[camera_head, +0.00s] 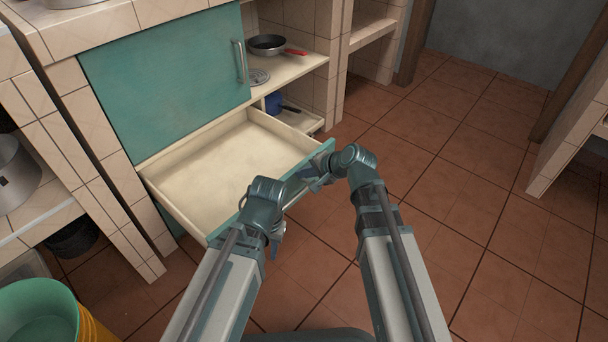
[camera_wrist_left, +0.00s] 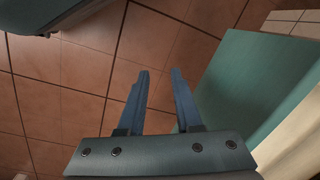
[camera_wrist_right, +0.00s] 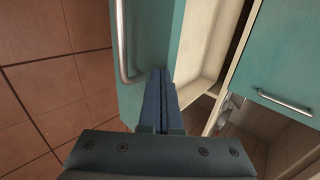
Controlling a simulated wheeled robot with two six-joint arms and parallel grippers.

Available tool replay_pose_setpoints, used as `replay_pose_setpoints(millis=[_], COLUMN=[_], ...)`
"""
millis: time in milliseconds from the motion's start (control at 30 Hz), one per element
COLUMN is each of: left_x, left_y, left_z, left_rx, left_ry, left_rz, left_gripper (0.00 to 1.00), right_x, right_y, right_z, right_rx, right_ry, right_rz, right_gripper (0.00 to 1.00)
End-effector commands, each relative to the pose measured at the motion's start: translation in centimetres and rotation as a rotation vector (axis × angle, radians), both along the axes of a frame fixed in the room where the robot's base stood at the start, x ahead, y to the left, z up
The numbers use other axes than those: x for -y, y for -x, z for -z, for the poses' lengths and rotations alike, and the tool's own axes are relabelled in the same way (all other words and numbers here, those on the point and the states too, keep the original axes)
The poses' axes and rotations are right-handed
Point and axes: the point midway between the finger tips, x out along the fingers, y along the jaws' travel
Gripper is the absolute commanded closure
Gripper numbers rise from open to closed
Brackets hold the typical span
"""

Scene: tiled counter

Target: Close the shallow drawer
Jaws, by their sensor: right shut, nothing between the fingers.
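The shallow drawer (camera_head: 225,165) is pulled well out below a teal cabinet door; its cream inside is empty. Its teal front (camera_head: 326,152) is partly hidden behind my arms in the head view. The front and its metal handle (camera_wrist_right: 120,45) show in the right wrist view. My right gripper (camera_head: 316,183) is shut and empty, close against the front near its right end; I cannot tell if it touches. My left gripper (camera_head: 278,242) is open and empty, pointing down outside the front near its left end. In the left wrist view the front (camera_wrist_left: 250,85) lies just right of its fingers (camera_wrist_left: 160,74).
The teal door (camera_head: 170,80) above is shut. A pan (camera_head: 267,44) sits on the shelf behind, with a blue pot (camera_head: 273,102) lower down. A green and yellow bucket (camera_head: 45,315) stands at lower left. The tiled floor to the right is clear.

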Motion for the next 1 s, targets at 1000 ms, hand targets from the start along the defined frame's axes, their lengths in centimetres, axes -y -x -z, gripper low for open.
replay_pose_setpoints(millis=[1000], left_x=[0.0], left_y=[0.0], left_z=[0.0], left_rx=[0.000], left_ry=[0.000], left_rz=[0.000], left_gripper=[0.66], right_x=[-16.9], right_y=[-17.2], right_z=[0.0], right_rx=[0.000], right_ry=[0.002], right_rz=[-0.003], right_gripper=[1.00])
